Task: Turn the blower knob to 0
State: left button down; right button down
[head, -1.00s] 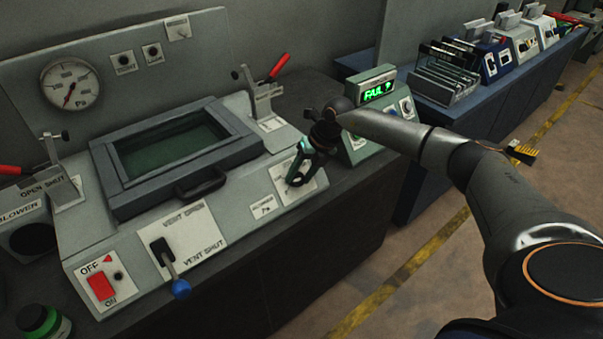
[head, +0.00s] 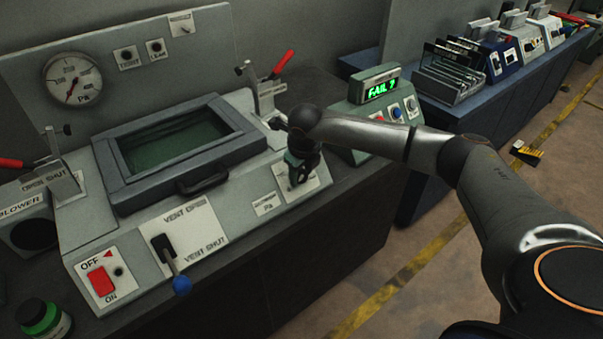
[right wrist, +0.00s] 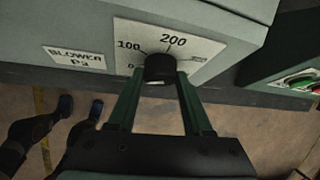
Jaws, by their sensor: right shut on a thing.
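The blower knob (right wrist: 160,67) is a black round knob on a white dial plate (right wrist: 205,50) marked 0, 100, 200 and a blurred label at right. A pale spot shows at its near edge; I cannot tell where its pointer aims. My right gripper (right wrist: 161,76) is shut on the knob, one green finger on each side. In the head view my right gripper (head: 298,180) is over the dial plate (head: 316,180), and the knob is hidden behind it. A "BLOWER Pa" label (right wrist: 75,58) is left of the dial. My left gripper is in neither view.
A lidded frame with a window (head: 180,155) is left of the knob. A vent lever with a blue ball (head: 181,285) and a red switch (head: 101,281) are on the panel front. A round gauge (head: 72,78) is behind. A box reading FAIL (head: 381,90) stands to the right.

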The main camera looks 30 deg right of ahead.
dwell(0.5)
jog(key=shift+c, duration=1.6)
grip_release()
jog(key=b+v, duration=0.1)
jog(key=v, duration=1.1)
jog(key=shift+r+b, duration=0.2)
jog(key=shift+b, duration=0.2)
jog(key=shift+a, duration=0.15)
